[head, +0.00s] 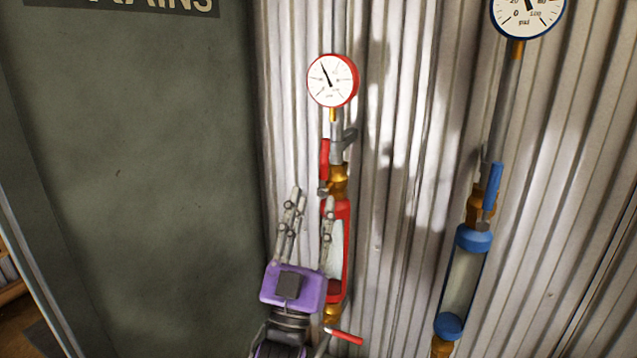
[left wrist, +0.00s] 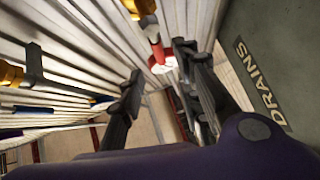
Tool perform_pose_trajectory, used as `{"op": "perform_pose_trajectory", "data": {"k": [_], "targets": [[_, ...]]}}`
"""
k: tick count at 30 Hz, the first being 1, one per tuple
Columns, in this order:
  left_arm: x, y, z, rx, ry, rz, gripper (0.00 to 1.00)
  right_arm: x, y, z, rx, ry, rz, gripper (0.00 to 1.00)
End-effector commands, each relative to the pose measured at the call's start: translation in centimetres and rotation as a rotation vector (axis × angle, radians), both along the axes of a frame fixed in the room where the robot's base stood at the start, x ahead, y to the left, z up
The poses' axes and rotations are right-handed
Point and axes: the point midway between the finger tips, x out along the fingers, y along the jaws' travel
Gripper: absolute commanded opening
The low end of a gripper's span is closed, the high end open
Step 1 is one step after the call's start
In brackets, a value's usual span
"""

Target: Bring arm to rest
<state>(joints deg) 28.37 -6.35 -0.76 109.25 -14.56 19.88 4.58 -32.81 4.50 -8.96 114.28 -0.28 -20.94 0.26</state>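My left gripper (head: 312,215) is purple with grey fingers and points up in front of the corrugated wall in the head view. Its fingers are spread apart with nothing between them. In the left wrist view its two dark fingers (left wrist: 160,85) also stand apart. The gripper is just left of the red riser (head: 346,250) and overlaps its lower part; I cannot tell whether they touch. The red riser has a red gauge (head: 332,81) on top and a red upper lever (head: 324,160). My right gripper is not in view.
A blue riser (head: 462,278) with a blue gauge (head: 527,12) and a blue lever (head: 492,187) stands to the right. A red-handled lower lever (head: 345,336) sticks out near my wrist. A dark green panel (head: 140,180) marked DRAINS fills the left. Bare corrugated wall (head: 405,150) lies between the risers.

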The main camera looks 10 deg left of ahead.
Motion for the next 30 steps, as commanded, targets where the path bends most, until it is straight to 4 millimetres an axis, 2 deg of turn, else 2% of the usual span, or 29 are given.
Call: {"op": "perform_pose_trajectory", "data": {"k": [4,11,17,20,22,25,28,30], "targets": [[-1.1,0.2,-1.1,0.0,0.0,0.0,0.32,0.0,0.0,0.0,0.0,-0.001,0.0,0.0],[-1.4,0.2,-1.3,0.0,-0.002,0.0,0.32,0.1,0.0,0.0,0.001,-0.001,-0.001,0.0],[-1.1,0.2,-1.5,0.003,0.012,0.003,0.32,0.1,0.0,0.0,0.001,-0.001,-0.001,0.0],[0.1,0.3,-2.7,-0.002,0.083,0.008,0.32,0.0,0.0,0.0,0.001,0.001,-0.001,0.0],[1.2,0.3,-4.7,-0.002,0.181,0.004,0.32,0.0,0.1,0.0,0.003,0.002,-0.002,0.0],[1.4,1.2,-10.5,0.013,0.369,0.008,0.32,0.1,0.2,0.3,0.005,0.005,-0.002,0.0],[0.1,2.4,-16.9,0.031,0.553,0.017,0.32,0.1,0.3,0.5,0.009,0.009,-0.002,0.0],[-1.7,3.3,-21.5,0.043,0.681,0.023,0.32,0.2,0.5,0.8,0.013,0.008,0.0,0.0]]}}
